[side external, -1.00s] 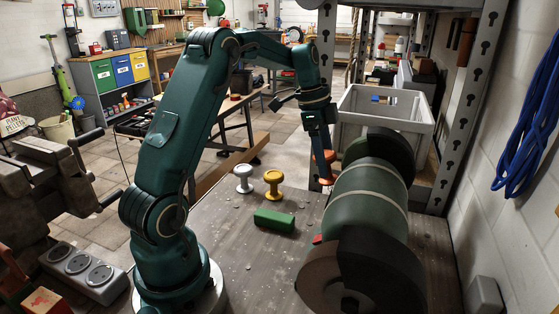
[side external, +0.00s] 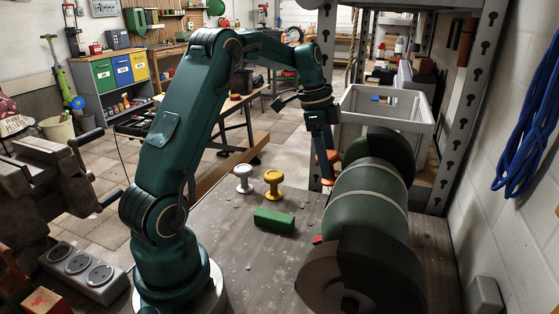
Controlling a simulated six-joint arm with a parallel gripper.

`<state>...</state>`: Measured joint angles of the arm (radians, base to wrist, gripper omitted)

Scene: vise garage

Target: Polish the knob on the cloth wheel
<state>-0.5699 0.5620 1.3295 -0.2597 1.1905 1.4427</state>
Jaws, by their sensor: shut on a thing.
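My gripper (side external: 324,148) points down at the left of the bench grinder. It is shut on an orange, copper-like knob (side external: 328,182), held above the bench top. Other knobs, one white (side external: 243,178) and one yellow (side external: 273,184), stand upright on the bench to the left. The grinder has a green motor body (side external: 366,198), with a dark guard and wheel at the far end (side external: 392,150) and a brown-grey wheel at the near end (side external: 318,278). The held knob is close to the far end; whether it touches a wheel there is hidden from this side.
A green block (side external: 274,220) lies on the bench (side external: 245,262) in front of the standing knobs. A small red piece (side external: 317,239) is beside the motor. A grey crate (side external: 388,105) is behind the grinder, and a metal shelf post (side external: 465,105) rises to the right.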

